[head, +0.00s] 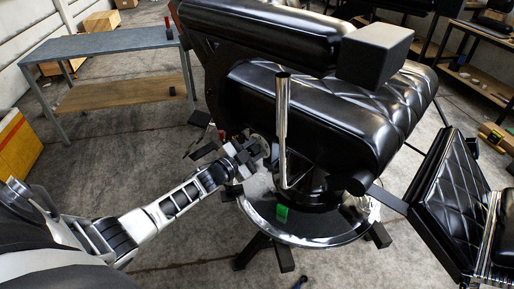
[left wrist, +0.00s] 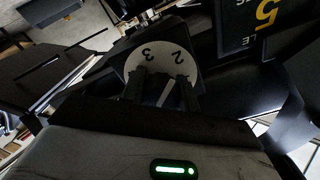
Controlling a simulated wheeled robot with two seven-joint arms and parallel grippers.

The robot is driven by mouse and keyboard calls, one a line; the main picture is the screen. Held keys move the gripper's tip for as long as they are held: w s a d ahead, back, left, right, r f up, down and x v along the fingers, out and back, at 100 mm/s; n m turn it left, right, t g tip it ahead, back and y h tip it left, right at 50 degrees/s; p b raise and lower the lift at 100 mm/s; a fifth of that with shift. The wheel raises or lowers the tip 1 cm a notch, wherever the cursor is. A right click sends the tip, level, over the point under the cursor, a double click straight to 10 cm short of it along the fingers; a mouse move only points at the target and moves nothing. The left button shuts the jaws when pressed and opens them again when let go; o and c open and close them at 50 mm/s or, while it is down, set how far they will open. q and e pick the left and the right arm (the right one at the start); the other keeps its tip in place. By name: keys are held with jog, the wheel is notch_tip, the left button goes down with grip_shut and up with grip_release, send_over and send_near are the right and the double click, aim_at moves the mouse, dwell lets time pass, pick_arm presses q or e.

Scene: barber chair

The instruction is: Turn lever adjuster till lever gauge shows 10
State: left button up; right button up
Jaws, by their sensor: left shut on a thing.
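My left gripper (head: 262,150) reaches in from the left to the side of the chair's base, beside the chrome lever (head: 283,125). In the left wrist view its two dark fingers (left wrist: 163,90) are closed around a narrow grey piece, seemingly the lever adjuster, in front of a round pale dial (left wrist: 161,60). The dial shows the digits 3 and 2 upside down. A dark panel at the upper right, seemingly the lever gauge (left wrist: 268,22), shows a yellow 5 and part of a word with the letters LE. The fingers hide much of the adjuster. My right gripper is out of view.
The black barber chair (head: 320,110) fills the middle, with its footrest (head: 450,190) to the right. A grey table (head: 110,43) stands at the back left and a yellow box (head: 18,143) at the left edge. Floor between them is mostly clear.

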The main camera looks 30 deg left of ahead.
pick_arm(q)
jog(key=shift+f, duration=0.1)
jog(key=o, duration=1)
jog(key=shift+c, duration=0.2)
jog(key=shift+s, duration=0.1)
jog(key=s+a+p, duration=0.1)
jog(key=s+a, duration=0.2)
jog(key=s, duration=1.2)
jog(key=shift+s+r, duration=0.2)
jog(key=shift+s, duration=0.1)
jog(key=s+d+f+n+g, duration=0.2)
jog(key=s+d, duration=0.4)
jog(key=d, duration=0.6)
jog(key=s+d+f+n+g, duration=0.1)
jog(key=s+d+n+g, duration=0.3)
jog(key=d, duration=0.8)
jog(key=shift+s+f+n+g, duration=0.4)
jog(key=shift+s+n, duration=0.3)
jog(key=shift+s, duration=0.3)
